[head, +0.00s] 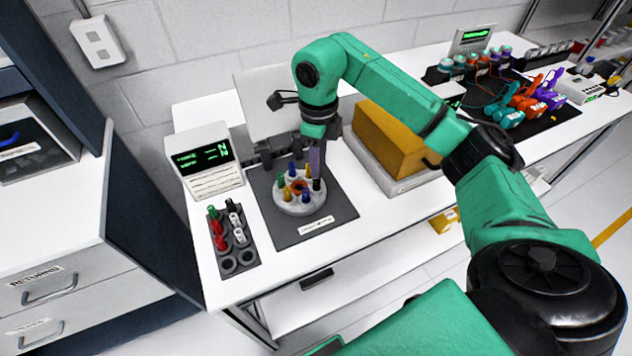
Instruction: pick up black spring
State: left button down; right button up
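A small black piece (316,185), which may be the black spring, stands at the right rim of a round pale holder (298,208) with several coloured pegs. Another small black piece (231,204) sits at the back of the dark rack; I cannot tell which is a spring. My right gripper (317,172) points down over the holder's right rim. Its fingertips are just above or around the first black piece. Their gap is edge-on, so I cannot tell whether they grip it. My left gripper is not in view.
The dark rack (237,262) holds red, white and green pieces, with empty front sockets. A display box (203,160) stands behind it. The holder sits on a dark mat (338,207). A yellow-brown block (393,140) is right of my gripper. Coloured tools (530,100) lie far right.

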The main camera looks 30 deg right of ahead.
aim_at(317, 184)
notch_tip(317, 184, down, 5)
jog(key=p, duration=0.2)
jog(key=shift+a+p, duration=0.15)
jog(key=shift+p, duration=0.15)
jog(key=shift+f, duration=0.4)
grip_shut()
jog(key=shift+r, duration=0.1)
